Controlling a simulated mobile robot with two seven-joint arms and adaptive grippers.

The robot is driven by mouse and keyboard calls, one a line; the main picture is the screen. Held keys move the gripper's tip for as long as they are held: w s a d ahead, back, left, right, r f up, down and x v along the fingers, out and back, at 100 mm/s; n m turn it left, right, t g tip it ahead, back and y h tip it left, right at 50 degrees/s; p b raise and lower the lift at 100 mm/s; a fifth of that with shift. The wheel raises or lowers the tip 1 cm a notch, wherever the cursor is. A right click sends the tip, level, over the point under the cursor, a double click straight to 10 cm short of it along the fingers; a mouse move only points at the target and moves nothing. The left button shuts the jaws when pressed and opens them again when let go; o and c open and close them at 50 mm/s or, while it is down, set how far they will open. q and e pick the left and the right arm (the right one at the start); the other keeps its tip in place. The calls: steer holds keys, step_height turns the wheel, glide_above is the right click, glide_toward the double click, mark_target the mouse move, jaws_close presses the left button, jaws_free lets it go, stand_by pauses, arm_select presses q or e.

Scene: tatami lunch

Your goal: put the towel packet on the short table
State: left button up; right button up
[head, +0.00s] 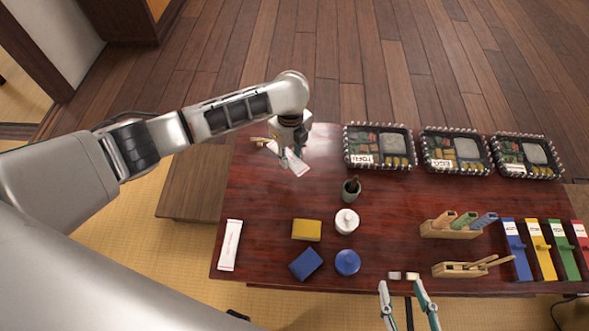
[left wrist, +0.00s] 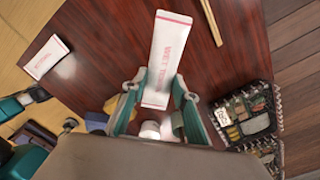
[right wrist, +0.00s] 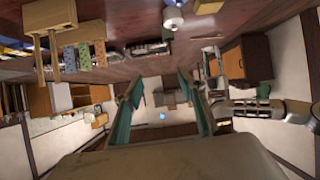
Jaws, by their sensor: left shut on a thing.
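A white towel packet with red lettering (head: 298,166) is between the fingers of my left gripper (head: 287,156), over the far left part of the dark red table (head: 270,190). The left wrist view shows this packet (left wrist: 167,45) gripped at its near end; I cannot tell how high it is. A second, similar towel packet (head: 230,245) lies at the table's near left corner and also shows in the left wrist view (left wrist: 46,57). A lower brown wooden table (head: 190,190) stands left of the red table, partly hidden by my arm. My right gripper (head: 402,287) is open and empty at the near edge.
Chopsticks (head: 259,141) lie near my left gripper. Lidded lunch trays (head: 376,147) line the far edge. A dark cup (head: 351,190), white jar (head: 347,220), blue jar (head: 347,262), yellow block (head: 306,230) and blue block (head: 306,263) stand mid-table. The lower table's visible top is clear.

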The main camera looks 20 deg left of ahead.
mark_target(291, 159)
arm_select(q)
step_height(291, 159, down, 4)
steer(key=shift+s+f+b, duration=0.1)
steer(key=shift+s+b, duration=0.05)
steer(key=shift+b, duration=0.45)
steer(key=shift+f, duration=0.2)
step_height(291, 159, down, 6)
steer(key=b, duration=0.3)
steer(key=shift+w+r, duration=0.25)
steer(key=shift+r, duration=0.1)
steer(key=shift+c, duration=0.4)
steer(key=shift+f, duration=0.15)
steer(key=o, duration=1)
steer(key=shift+f, duration=0.1)
arm_select(e)
steer(key=a+m, duration=0.2)
steer(key=a, duration=0.1)
steer(key=a+m+y, duration=0.1)
steer(key=shift+a+r+t, duration=0.3)
steer(key=shift+r+t, duration=0.1)
